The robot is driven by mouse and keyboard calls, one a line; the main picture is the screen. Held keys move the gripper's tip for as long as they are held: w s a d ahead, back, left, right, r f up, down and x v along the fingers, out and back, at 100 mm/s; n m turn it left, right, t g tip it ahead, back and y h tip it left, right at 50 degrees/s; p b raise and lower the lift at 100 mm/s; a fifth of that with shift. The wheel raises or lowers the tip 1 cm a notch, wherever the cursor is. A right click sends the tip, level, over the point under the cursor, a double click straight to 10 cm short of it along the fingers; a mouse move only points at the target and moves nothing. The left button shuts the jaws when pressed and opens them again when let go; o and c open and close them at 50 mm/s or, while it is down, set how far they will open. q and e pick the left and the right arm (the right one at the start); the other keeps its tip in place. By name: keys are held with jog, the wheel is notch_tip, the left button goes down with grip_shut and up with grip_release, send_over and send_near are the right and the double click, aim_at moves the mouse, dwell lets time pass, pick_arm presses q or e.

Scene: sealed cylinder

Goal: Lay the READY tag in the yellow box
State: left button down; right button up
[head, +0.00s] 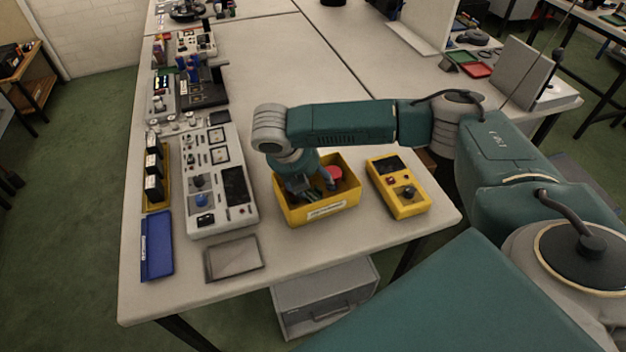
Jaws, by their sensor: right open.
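The yellow box (345,206) stands open on the table near its front edge, with a pale label on its front wall. My right gripper (303,192) reaches down from above into the left part of the box and is open. Its fingertips are partly hidden by the box wall and the dark interior. A round red thing (334,173) shows inside the box, to the right of the gripper. I cannot make out the READY tag; the gripper and the box's front wall hide part of the inside. My left gripper is not in view.
A yellow control box (399,185) stands right of the yellow box. A long grey panel (231,170) with knobs lies to the left. A grey tray (232,259) and a blue tray (157,245) lie near the front left edge. The table's middle behind my arm is clear.

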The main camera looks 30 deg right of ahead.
jog(key=shift+w+r, duration=0.1)
jog(key=shift+r, duration=0.25)
jog(key=b+v, duration=0.1)
jog(key=v, duration=1.1)
jog(key=shift+r, duration=0.3)
